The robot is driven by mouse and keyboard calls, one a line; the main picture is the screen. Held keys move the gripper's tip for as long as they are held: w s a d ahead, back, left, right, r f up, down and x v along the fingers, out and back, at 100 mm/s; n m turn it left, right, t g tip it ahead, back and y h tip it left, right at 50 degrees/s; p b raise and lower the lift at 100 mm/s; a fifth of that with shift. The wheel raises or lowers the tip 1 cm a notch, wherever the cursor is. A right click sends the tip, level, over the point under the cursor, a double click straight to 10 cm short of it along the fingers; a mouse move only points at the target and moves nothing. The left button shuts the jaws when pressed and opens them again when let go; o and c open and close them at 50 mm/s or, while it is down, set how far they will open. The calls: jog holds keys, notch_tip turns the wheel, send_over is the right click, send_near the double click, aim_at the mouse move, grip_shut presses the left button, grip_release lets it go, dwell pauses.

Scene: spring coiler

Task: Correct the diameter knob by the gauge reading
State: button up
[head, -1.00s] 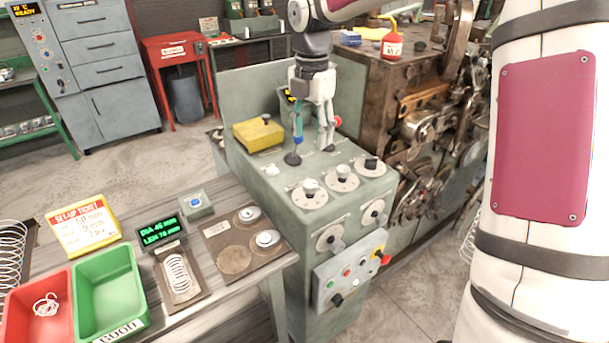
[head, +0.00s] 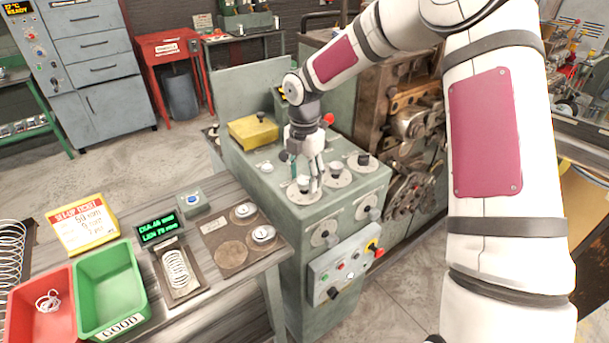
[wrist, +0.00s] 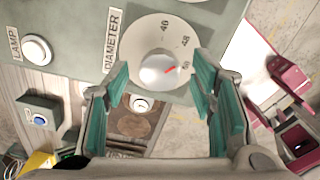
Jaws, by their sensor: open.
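The diameter knob (wrist: 157,70) is a pale round knob on a white dial beside a DIAMETER label (wrist: 113,42). Its red mark points right, near a number that looks like 50; 46 and 48 show above. My gripper (wrist: 160,84) is open, its teal-padded fingers on either side of the knob; contact cannot be told. In the head view my gripper (head: 309,186) is over the front-left dial on the green machine top. The gauge display (head: 159,227) shows green DIA and LEN lines, apparently DIA 46. The set-up ticket (head: 82,224) appears to read 50 mm.
Two more dials (head: 337,174) stand beside it on the machine top. A lamp button (wrist: 37,48) is near the label. A control panel (head: 345,270) is on the machine's front. The bench holds a spring on a plate, a red bin (head: 22,290) and a green bin (head: 84,307).

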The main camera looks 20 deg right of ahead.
jog(key=shift+f, duration=0.1)
jog(key=c, duration=1.1)
jog(key=shift+c, duration=0.2)
